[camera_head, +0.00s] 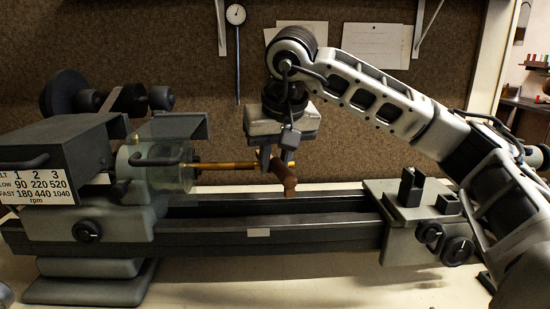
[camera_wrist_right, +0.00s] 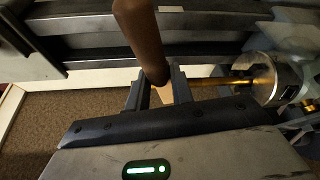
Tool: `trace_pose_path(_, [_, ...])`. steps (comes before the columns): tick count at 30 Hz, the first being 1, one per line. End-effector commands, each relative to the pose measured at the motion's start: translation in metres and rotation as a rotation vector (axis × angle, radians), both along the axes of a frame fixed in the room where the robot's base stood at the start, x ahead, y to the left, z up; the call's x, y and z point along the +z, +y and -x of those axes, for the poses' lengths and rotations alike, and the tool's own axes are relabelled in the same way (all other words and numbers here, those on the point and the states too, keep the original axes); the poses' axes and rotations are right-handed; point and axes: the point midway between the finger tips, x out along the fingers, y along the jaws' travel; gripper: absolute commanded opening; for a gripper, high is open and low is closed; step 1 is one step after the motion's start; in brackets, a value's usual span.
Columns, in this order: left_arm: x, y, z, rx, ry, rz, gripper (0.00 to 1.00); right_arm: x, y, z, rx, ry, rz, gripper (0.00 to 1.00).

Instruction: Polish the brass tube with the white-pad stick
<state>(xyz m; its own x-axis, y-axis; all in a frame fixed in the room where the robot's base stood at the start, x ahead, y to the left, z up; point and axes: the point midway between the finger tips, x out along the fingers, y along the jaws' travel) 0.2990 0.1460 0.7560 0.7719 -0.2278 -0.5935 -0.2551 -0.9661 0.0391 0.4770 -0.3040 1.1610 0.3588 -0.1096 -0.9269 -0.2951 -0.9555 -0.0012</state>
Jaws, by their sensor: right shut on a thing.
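The brass tube (camera_head: 225,166) sticks out level to the right from the lathe chuck (camera_head: 172,165). In the right wrist view the tube (camera_wrist_right: 212,81) runs from the chuck toward the fingers. My right gripper (camera_head: 273,168) points down at the tube's free end, shut on the stick. The stick's brown handle (camera_head: 288,184) hangs to the lower right of the fingers; in the wrist view the handle (camera_wrist_right: 142,38) rises away from them. A pale part of the stick shows between the fingers. The white pad is not clearly visible, and I cannot tell whether it touches the tube. My left gripper is out of view.
The lathe bed (camera_head: 300,218) runs below the tube, with a tailstock block (camera_head: 408,208) at its right. The headstock and speed plate (camera_head: 38,187) stand at the left. A dial gauge (camera_head: 236,14) and paper sheets (camera_head: 376,42) hang on the back wall.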

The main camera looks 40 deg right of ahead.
Motion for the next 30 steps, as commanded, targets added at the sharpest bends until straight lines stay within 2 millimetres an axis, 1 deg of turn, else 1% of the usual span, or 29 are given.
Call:
trace_pose_path(8, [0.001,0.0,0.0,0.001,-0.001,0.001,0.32,-0.001,-0.002,0.001,-0.002,0.002,0.001,0.05])
trace_pose_path(23, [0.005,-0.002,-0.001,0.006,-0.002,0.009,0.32,-0.002,0.002,0.0,0.0,0.003,0.0,0.05])
trace_pose_path(30, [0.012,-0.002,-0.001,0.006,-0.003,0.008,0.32,0.01,0.008,0.01,0.002,0.001,0.0,0.05])
